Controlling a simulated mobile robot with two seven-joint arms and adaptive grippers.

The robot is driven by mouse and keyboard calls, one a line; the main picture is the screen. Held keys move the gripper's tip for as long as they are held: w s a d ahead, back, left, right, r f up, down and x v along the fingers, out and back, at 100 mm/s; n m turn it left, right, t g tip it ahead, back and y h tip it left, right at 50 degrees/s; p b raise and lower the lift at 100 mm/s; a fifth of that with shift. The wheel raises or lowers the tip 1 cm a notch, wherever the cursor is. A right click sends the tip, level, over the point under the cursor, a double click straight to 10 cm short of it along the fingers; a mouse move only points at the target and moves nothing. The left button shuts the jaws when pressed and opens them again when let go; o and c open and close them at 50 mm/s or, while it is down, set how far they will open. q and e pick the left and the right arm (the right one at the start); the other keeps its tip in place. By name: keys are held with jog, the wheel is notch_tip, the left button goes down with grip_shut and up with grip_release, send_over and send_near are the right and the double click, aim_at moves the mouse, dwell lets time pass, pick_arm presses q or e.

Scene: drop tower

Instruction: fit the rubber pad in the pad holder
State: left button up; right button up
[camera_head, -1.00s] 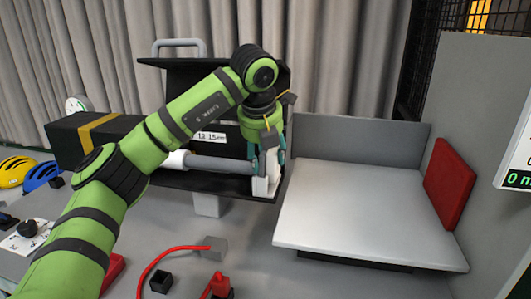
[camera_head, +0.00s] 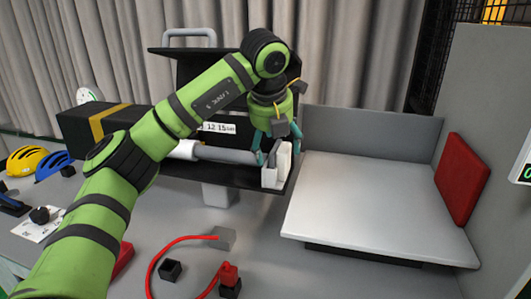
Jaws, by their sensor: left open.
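A white pad holder (camera_head: 270,180) stands at the right end of a grey cylinder, at the front of the black case. A dark grey slab that looks like the rubber pad (camera_head: 274,148) stands upright at the holder, between my fingers. I cannot tell how deep it sits, as the fingers hide part of it. My left gripper (camera_head: 279,150) points down from above with its teal fingers apart, one on each side of the slab and holder. My right gripper does not show.
A grey platform (camera_head: 375,205) with a raised back wall is close on the right, with a red panel (camera_head: 461,180) beyond it. The open black case (camera_head: 185,65) stands behind the arm. A red cable (camera_head: 155,258) and small black block (camera_head: 170,271) lie in front.

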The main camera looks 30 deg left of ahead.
pick_arm(q)
jog(key=v, duration=0.4)
jog(key=s+d, duration=0.3)
jog(key=s, duration=0.8)
jog(key=shift+s, duration=0.35)
jog(key=shift+f, duration=0.1)
